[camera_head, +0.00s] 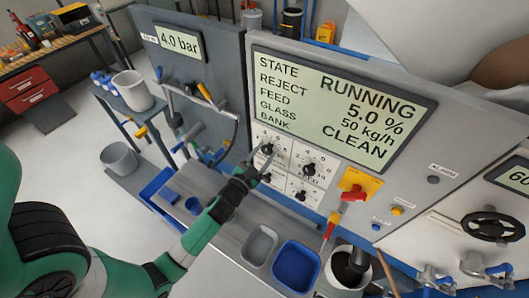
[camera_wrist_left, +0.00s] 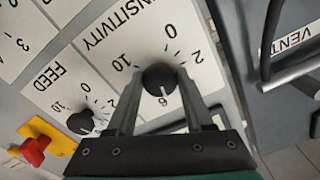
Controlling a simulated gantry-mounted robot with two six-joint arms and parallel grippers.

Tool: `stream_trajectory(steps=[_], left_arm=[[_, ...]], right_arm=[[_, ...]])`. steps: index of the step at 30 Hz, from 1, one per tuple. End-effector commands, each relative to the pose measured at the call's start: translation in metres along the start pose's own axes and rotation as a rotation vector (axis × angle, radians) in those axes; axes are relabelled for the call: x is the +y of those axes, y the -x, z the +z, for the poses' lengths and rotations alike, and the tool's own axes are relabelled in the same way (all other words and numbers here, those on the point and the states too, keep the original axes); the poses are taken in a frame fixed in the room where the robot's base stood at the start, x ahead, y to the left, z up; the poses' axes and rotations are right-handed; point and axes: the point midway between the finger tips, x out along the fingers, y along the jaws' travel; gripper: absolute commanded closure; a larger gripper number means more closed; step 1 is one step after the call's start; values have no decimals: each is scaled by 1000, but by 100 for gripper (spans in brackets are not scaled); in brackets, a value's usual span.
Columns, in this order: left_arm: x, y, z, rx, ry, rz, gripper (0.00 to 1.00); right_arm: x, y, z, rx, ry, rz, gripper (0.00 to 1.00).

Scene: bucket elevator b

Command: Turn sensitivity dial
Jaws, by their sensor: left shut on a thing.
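The sensitivity dial (camera_head: 267,149) is a black round knob on a white scale plate below the big display. In the left wrist view the same dial (camera_wrist_left: 160,78) sits under the partly visible word "SENSITIVITY", with 0, 2 and 10 readable around it. My left gripper (camera_head: 261,161) is at the panel. In the left wrist view its two fingers (camera_wrist_left: 157,92) stand on either side of the knob, shut on it. A pale mark shows at the knob's lower edge, partly between the fingers. My right gripper is not in view.
The feed dial (camera_head: 309,169) is close to the right of the sensitivity dial. The display (camera_head: 338,105) reads RUNNING, 5.0 %, 50 kg/h and CLEAN. A red-handled switch on a yellow plate (camera_head: 356,187) is further right. A blue bin (camera_head: 297,267) and a grey bin (camera_head: 261,244) stand below.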

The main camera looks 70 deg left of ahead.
Motion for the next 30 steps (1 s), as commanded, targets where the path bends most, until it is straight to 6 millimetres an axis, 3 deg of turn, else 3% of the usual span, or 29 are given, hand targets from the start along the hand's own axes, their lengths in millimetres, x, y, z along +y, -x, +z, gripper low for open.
stream_trajectory(steps=[11, 25, 26, 30], left_arm=[[0, 0, 0, 1, -158, 0, 100], [-1, 0, -1, 2, -174, 0, 100], [-1, 0, -1, 2, -174, 0, 45], [0, 0, 0, 1, -173, 0, 19]], right_arm=[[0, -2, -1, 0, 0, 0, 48], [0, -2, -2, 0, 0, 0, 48], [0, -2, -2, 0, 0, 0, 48], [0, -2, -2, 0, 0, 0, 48]])
